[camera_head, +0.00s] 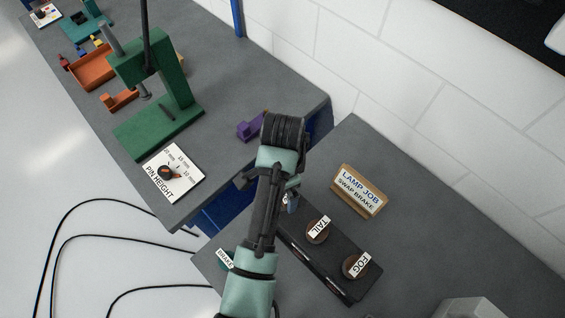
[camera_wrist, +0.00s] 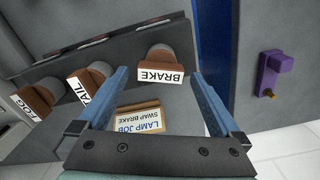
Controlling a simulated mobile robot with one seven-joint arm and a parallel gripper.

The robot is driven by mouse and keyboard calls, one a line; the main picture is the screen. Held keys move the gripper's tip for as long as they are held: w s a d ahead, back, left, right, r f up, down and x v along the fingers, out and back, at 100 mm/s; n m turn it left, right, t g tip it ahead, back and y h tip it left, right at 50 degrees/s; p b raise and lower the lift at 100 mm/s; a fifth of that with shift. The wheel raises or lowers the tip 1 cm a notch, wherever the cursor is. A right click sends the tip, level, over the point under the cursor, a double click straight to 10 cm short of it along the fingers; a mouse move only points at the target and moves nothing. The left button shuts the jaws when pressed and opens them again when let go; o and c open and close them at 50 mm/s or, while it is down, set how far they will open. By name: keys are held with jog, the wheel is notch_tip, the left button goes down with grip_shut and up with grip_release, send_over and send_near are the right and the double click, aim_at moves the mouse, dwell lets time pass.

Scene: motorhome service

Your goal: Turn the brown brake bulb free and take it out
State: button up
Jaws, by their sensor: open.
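The brown brake bulb (camera_wrist: 157,58), with a white BRAKE label (camera_wrist: 160,76), sits upright in the dark lamp unit (camera_wrist: 110,60) in the wrist view. My gripper (camera_wrist: 158,73) is open, with one blue finger to each side of the bulb in the picture. The bulb appears near or just beyond the fingertips, and I see no contact.
Brown TAIL (camera_head: 317,231) and FOG (camera_head: 355,265) bulbs stand in the same unit. A LAMP JOB sign (camera_head: 358,191) stands behind it. Another BRAKE label (camera_head: 225,259) shows left of my arm. A purple piece (camera_head: 251,126) and green press (camera_head: 160,100) are on the other bench.

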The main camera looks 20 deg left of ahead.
jog(key=shift+f, duration=1.2)
grip_shut()
jog(key=shift+r+n+p, duration=0.2)
jog(key=shift+n+p, duration=0.6)
jog(key=shift+n, duration=0.1)
jog(key=c, duration=0.6)
grip_release()
jog(key=shift+f, duration=0.2)
grip_shut()
jog(key=shift+r+p, duration=0.5)
jog(key=shift+r, duration=0.05)
